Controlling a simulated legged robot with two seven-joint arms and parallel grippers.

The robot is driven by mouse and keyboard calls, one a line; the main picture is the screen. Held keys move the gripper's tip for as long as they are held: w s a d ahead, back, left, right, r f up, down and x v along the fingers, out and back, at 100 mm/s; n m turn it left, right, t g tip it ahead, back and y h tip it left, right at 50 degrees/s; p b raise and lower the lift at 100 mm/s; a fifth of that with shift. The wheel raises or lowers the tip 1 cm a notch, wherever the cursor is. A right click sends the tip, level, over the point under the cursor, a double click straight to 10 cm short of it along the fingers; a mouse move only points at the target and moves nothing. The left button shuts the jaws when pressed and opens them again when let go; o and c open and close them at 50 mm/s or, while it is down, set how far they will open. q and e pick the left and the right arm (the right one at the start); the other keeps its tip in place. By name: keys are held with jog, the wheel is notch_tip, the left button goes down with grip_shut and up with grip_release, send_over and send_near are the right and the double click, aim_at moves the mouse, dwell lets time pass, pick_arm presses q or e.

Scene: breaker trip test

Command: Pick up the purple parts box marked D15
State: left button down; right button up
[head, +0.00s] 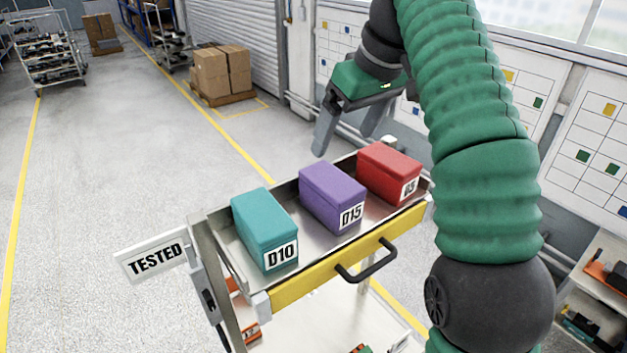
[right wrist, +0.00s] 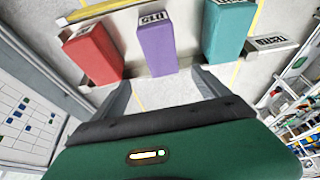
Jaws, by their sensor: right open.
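The purple parts box marked D15 (head: 331,193) sits in the middle of a metal cart tray (head: 223,238), between a teal box marked D10 (head: 265,226) on the left and a red box (head: 388,173) on the right. The red box's label is partly hidden by my arm. My right gripper (head: 342,140) is open and empty, above and behind the tray's far edge. In the right wrist view, the purple box (right wrist: 157,44) lies beyond the gap between the open fingers (right wrist: 163,88), apart from them. My left gripper is not in view.
The cart has a yellow front edge with a black handle (head: 372,262). A TESTED sign (head: 157,256) sticks out at its left. Grid boards (head: 590,150) hang on the right wall. Cardboard boxes (head: 221,71) stand on a pallet behind. The floor at left is clear.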

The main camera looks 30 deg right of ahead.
aim_at(330, 176)
jog(key=f, duration=0.1)
jog(key=f+b, duration=0.1)
jog(key=f, duration=0.1)
jog(key=s+f, duration=0.1)
jog(key=shift+a+f, duration=0.15)
jog(key=shift+a, duration=0.15)
jog(key=x, duration=0.3)
jog(key=shift+s+a+f, duration=0.1)
jog(key=shift+s, duration=0.05)
jog(key=w+f, duration=0.1)
jog(key=f, duration=0.1)
jog(key=w+f, duration=0.2)
jog(key=w+f+p, duration=0.1)
jog(key=f, duration=0.1)
jog(key=shift+w, duration=0.25)
jog(key=shift+s+f, duration=0.1)
jog(key=shift+f, duration=0.2)
jog(key=shift+s, duration=0.45)
jog(key=shift+w+f, duration=0.35)
jog(key=shift+w, duration=0.15)
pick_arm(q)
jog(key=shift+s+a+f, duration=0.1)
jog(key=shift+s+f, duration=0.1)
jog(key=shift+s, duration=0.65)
pick_arm(e)
jog(key=shift+s, duration=0.1)
